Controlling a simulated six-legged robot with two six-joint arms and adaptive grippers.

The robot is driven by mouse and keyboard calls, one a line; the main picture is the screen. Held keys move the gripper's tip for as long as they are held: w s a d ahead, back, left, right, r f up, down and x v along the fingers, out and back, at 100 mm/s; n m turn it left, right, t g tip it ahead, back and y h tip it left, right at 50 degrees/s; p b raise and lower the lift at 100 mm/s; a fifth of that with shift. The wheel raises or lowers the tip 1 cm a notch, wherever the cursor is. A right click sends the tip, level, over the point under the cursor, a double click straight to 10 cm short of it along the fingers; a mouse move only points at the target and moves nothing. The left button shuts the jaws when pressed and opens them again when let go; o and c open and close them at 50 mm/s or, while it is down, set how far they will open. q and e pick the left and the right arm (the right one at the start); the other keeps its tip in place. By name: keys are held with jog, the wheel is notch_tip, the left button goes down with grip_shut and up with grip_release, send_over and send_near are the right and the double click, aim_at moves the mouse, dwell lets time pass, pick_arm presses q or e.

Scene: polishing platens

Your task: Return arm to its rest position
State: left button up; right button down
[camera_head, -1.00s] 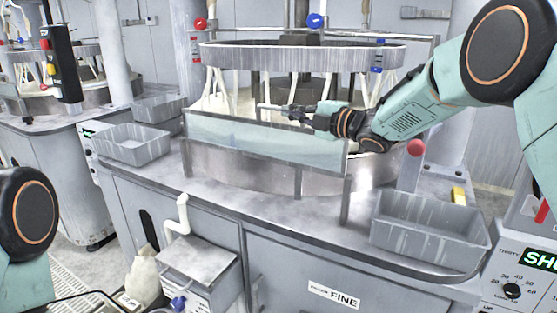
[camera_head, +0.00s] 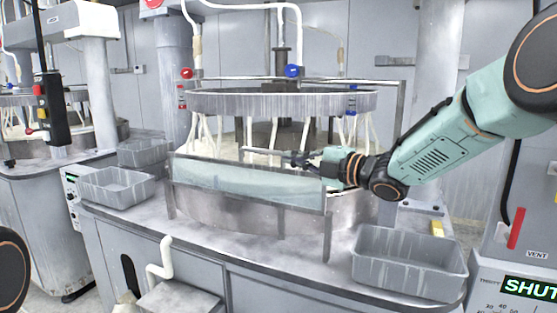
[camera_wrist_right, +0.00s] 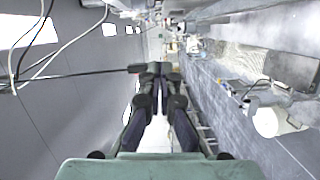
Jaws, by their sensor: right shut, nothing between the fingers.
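My right gripper (camera_head: 290,157) reaches in from the right in the head view. It is held just above the clear splash guard (camera_head: 245,186), in front of the round platen machine (camera_head: 285,103). Its fingers are shut with nothing between them. In the right wrist view the gripper (camera_wrist_right: 152,70) shows its two dark fingers brought together at the tips. My left gripper is out of view; only a rounded part of my left arm shows at the lower left edge of the head view.
A grey bin (camera_head: 408,264) stands on the counter at the right, below my right arm. Two more grey bins, a near one (camera_head: 116,188) and a far one (camera_head: 146,152), stand at the left. A control panel reading SHUT (camera_head: 530,288) is at the lower right.

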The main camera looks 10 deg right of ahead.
jog(key=s+d+f+m+g+h+b, duration=0.1)
jog(key=s+f+m+h, duration=0.2)
jog(key=s+f+m, duration=0.55)
jog(key=s+f+m+g+h+b, duration=0.15)
jog(key=f+m, duration=0.35)
jog(key=f, duration=0.9)
jog(key=s+d+f+m+g+h+b, duration=0.1)
jog(key=s+f+m+g+h, duration=0.1)
jog(key=s+f+m+h, duration=0.65)
jog(key=s+f+m+g+y+b, duration=0.1)
jog(key=s+f+g+b, duration=0.2)
jog(key=s+f, duration=1)
jog(key=s+d+f+m+g+y+b, duration=0.1)
jog(key=s+f+g, duration=0.5)
jog(key=s+f, duration=0.7)
jog(key=s+m+b, duration=0.1)
jog(key=s+b, duration=0.1)
jog(key=s, duration=0.3)
jog(key=shift+s+d+f, duration=0.15)
jog(key=shift+s+f, duration=0.05)
jog(key=shift+s, duration=0.2)
